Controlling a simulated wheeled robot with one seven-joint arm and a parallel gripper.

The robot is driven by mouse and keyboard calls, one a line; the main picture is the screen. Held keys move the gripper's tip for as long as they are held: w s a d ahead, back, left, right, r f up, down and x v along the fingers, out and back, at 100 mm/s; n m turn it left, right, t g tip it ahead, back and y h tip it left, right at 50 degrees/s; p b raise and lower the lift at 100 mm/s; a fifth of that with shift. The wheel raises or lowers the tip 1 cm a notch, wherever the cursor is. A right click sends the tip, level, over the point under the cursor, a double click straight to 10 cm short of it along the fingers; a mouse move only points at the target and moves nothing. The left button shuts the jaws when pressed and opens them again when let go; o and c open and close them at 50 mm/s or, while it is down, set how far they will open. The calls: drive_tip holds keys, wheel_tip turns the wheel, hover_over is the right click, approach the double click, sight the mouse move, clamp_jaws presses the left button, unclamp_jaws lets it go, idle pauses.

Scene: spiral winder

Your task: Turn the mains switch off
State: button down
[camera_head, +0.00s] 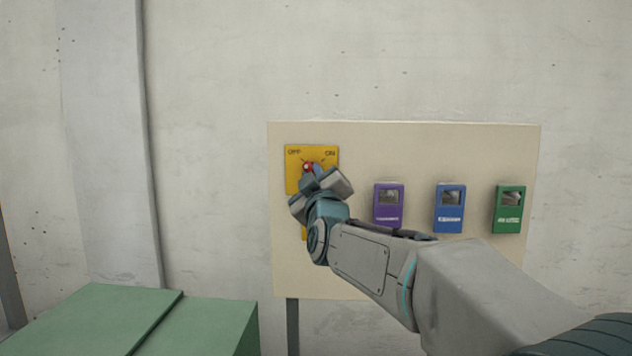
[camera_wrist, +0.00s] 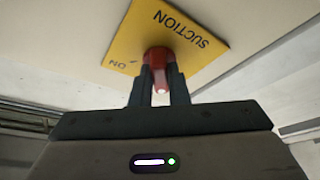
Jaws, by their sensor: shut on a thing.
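A red switch handle (camera_head: 308,167) sits on a yellow plate (camera_head: 292,180) marked OFF at its upper left and ON at its upper right. In the wrist view, the yellow plate (camera_wrist: 143,37) reads SUCTION and ON, upside down. I see no mains label. My gripper (camera_head: 316,178) is at the upper plate and hides its lower part. In the wrist view, my gripper (camera_wrist: 161,86) is shut on the red handle (camera_wrist: 158,58), one finger on each side. I cannot tell which mark the handle points to.
A second patch of yellow (camera_head: 303,232) shows below, mostly hidden by my gripper. Purple (camera_head: 388,206), blue (camera_head: 449,209) and green (camera_head: 509,210) boxes are on the cream board (camera_head: 420,150) to the right. A green cabinet (camera_head: 95,315) stands at the lower left.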

drive_tip(key=shift+n, duration=0.7)
drive_tip(key=shift+g+y, duration=0.3)
drive_tip(key=c, duration=1.4)
unclamp_jaws()
drive_tip(key=shift+s, duration=0.1)
drive_tip(key=b+v, duration=0.3)
drive_tip(key=v, duration=1)
drive_tip(key=shift+s+f, duration=0.2)
drive_tip(key=shift+s, duration=0.05)
